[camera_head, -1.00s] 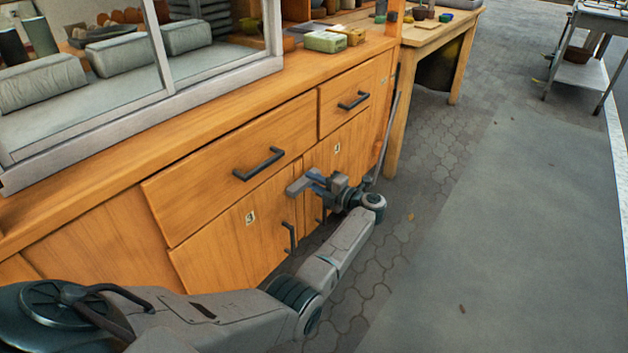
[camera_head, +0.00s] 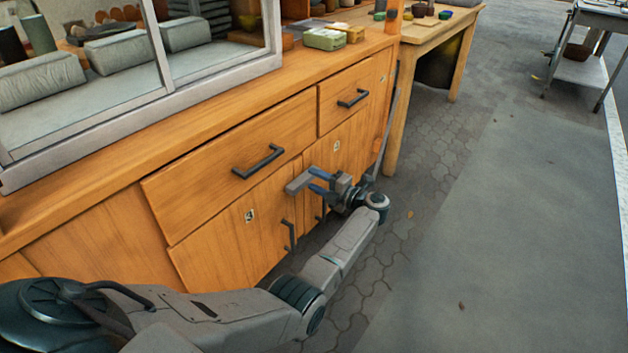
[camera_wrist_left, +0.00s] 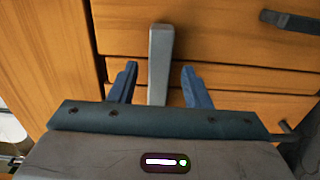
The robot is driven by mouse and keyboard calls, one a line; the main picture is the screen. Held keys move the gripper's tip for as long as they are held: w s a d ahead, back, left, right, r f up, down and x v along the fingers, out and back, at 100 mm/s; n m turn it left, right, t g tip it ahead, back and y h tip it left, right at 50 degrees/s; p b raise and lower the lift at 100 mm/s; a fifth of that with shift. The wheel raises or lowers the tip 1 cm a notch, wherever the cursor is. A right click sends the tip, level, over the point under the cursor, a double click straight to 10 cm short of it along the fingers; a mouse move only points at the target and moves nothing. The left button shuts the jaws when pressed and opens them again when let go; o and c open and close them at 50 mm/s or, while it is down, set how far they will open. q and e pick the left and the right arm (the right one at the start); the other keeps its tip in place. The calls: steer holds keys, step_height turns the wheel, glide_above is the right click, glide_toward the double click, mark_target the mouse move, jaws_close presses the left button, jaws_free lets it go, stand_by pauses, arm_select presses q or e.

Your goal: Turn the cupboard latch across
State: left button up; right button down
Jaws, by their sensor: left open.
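The latch (camera_head: 298,184) is a plain grey bar on the cupboard front, just below the drawers. In the left wrist view the latch (camera_wrist_left: 161,60) stands upright in the picture, between my two blue fingers. My left gripper (camera_head: 320,181) is at the cupboard front by the latch. In the left wrist view the gripper (camera_wrist_left: 157,69) is open, with a gap on each side of the bar and the wider gap on the right. The latch's lower end is hidden behind the gripper body. My right gripper is not in view.
Dark handles sit on the wide drawer (camera_head: 220,165), the small drawer (camera_head: 343,95) and the cupboard door (camera_head: 240,235). A thin grey rod (camera_head: 388,125) leans by the cupboard's right end. A wooden table (camera_head: 440,35) stands beyond.

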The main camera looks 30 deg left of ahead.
arm_select(q)
steer(key=d, duration=0.9)
steer(key=shift+s+d, duration=0.3)
steer(key=shift+s, duration=0.1)
